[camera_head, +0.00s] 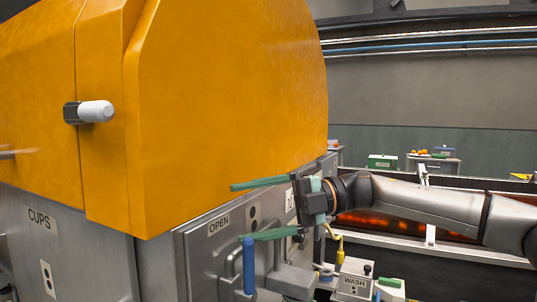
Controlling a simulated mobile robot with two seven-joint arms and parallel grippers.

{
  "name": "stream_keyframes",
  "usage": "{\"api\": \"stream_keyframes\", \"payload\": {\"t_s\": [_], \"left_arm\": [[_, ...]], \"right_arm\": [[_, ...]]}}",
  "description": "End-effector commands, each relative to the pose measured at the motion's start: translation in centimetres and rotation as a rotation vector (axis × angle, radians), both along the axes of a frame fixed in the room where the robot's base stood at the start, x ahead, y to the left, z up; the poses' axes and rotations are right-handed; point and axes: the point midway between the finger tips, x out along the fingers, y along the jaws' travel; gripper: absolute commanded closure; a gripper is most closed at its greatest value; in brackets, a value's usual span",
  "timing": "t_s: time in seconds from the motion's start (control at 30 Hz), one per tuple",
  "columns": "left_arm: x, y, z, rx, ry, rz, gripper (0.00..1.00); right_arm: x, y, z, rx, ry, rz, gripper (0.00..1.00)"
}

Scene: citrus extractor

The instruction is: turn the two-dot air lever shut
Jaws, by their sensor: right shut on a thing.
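The lower finger's tip overlaps the top of the blue handle. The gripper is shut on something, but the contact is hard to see. My left gripper is out of view.
The large orange hood (230,100) of the machine fills the upper left, with a white knob (96,111) on it. A CUPS label (39,218) is at the lower left. A yellow handle (337,247) and a WASH box (355,281) stand close below my right arm.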

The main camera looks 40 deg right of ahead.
Motion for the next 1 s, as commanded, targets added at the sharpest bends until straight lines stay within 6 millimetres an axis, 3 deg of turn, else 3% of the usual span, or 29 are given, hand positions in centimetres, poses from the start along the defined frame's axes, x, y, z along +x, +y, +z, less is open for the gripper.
{"api": "stream_keyframes", "payload": {"t_s": [0.03, 0.1, 0.5, 1.0], "left_arm": [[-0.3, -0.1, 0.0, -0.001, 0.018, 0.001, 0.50], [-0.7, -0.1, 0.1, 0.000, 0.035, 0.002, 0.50], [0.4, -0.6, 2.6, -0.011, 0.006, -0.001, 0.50], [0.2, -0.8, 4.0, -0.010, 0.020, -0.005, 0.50]], "right_arm": [[-1.9, 1.3, 2.4, 0.034, -0.011, 0.076, 0.47], [-2.1, 1.2, 3.2, 0.035, -0.012, 0.076, 0.47], [-3.1, 0.9, 5.6, 0.033, -0.011, 0.074, 0.47], [-4.1, 0.4, 8.4, 0.029, -0.010, 0.065, 0.47]]}}
